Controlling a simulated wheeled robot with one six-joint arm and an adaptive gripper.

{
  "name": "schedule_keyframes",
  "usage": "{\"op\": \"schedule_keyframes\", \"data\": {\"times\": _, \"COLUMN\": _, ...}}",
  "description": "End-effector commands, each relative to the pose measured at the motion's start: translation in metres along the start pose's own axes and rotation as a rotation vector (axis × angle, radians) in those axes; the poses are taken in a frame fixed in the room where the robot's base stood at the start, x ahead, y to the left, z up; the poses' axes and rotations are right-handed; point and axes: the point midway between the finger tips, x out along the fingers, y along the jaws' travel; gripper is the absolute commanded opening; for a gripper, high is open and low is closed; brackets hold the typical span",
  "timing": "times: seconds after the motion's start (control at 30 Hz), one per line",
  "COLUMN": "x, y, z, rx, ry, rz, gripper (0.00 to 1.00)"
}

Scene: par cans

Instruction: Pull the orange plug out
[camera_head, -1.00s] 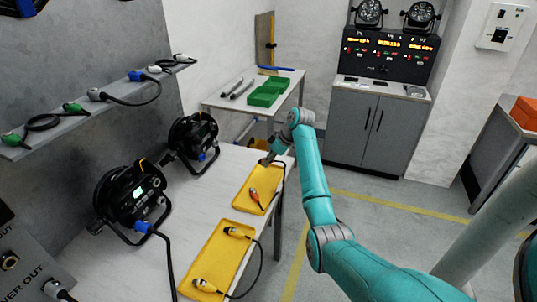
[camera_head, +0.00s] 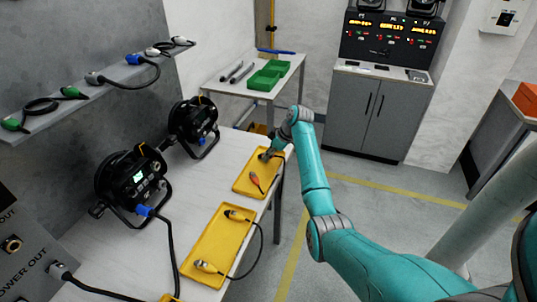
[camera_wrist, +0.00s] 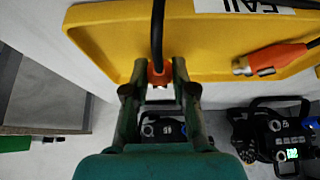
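My gripper (camera_wrist: 159,75) points at the far yellow tray. Its green fingers close in on both sides of an orange plug (camera_wrist: 158,73) with a black cable (camera_wrist: 157,25) running up from it. I see no clear gap between fingers and plug. In the head view, my gripper (camera_head: 270,154) is at the far end of the far yellow tray (camera_head: 242,184). A second orange connector (camera_wrist: 268,60) with a metal end lies in that tray; it also shows in the head view (camera_head: 256,181). The plug's end is partly hidden by my fingers.
A nearer yellow tray (camera_head: 213,251) holds a cable with two connectors. Two black par cans (camera_head: 134,180) (camera_head: 193,121) stand on the white table to the left. A shelf with cables (camera_head: 95,91) is above them.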

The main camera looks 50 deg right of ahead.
Motion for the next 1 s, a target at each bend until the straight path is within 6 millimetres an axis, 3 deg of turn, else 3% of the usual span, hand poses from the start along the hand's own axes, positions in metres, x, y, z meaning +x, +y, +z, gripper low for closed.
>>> {"op": "schedule_keyframes", "data": {"times": 0.03, "x": 0.000, "y": 0.000, "z": 0.000, "rx": 0.000, "ry": 0.000, "rz": 0.000, "gripper": 0.41}}
{"op": "schedule_keyframes", "data": {"times": 0.1, "x": 0.000, "y": 0.000, "z": 0.000, "rx": 0.000, "ry": 0.000, "rz": 0.000, "gripper": 0.53}}
{"op": "schedule_keyframes", "data": {"times": 0.47, "x": -0.004, "y": 0.000, "z": 0.000, "rx": 0.000, "ry": 0.000, "rz": 0.000, "gripper": 0.53}}
{"op": "schedule_keyframes", "data": {"times": 0.63, "x": -0.026, "y": 0.001, "z": 0.000, "rx": -0.001, "ry": 0.001, "rz": 0.003, "gripper": 0.53}}
{"op": "schedule_keyframes", "data": {"times": 1.0, "x": -0.096, "y": 0.001, "z": 0.000, "rx": 0.000, "ry": 0.000, "rz": 0.002, "gripper": 0.53}}
